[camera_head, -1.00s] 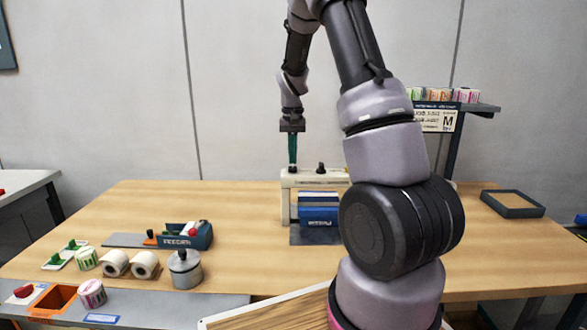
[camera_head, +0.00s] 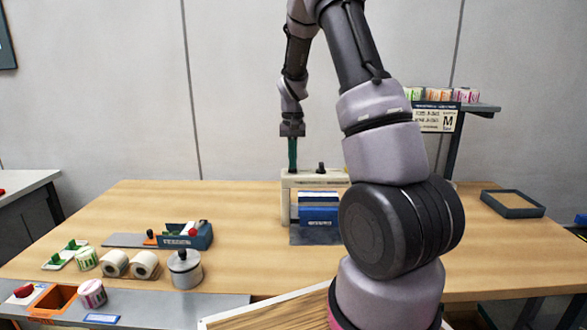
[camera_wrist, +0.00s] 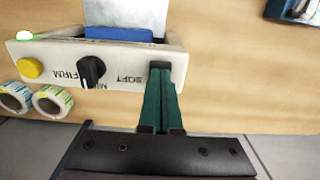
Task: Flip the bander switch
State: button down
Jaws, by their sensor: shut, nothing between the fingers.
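The bander is a cream, arch-shaped machine (camera_head: 288,180) near the back middle of the table, with a blue block (camera_head: 318,208) under its bar. In the wrist view its cream panel (camera_wrist: 120,66) carries a yellow button (camera_wrist: 30,68), a black knob (camera_wrist: 91,71) and a lit green lamp (camera_wrist: 25,35). My gripper (camera_head: 292,172), with green fingers, is shut and empty, pointing down at the bar's left part. In the wrist view its fingertips (camera_wrist: 160,70) overlap the panel's right end. A dark piece shows at the tips; I cannot tell whether it is the switch or whether they touch.
Two label rolls (camera_wrist: 50,101) show below the panel in the wrist view. A blue-fronted tool (camera_head: 195,236), rolls (camera_head: 145,264) and a lidded metal pot (camera_head: 185,268) stand at the left. A dark tray (camera_head: 513,203) lies at the right. The table between the pot and bander is clear.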

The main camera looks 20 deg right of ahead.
jog(key=shift+f, duration=0.15)
jog(key=shift+r, duration=3.5)
jog(key=s+a+r+t+y, duration=0.1)
jog(key=s+a+r+t, duration=0.3)
jog(key=s+r, duration=0.85)
jog(key=s+a+r+t, duration=0.1)
jog(key=s+a+r, duration=0.1)
jog(key=s, duration=0.6)
jog(key=s+a+r+t+y, duration=0.1)
jog(key=s+a+r+t, duration=0.1)
jog(key=s, duration=0.6)
jog(key=shift+a, duration=0.75)
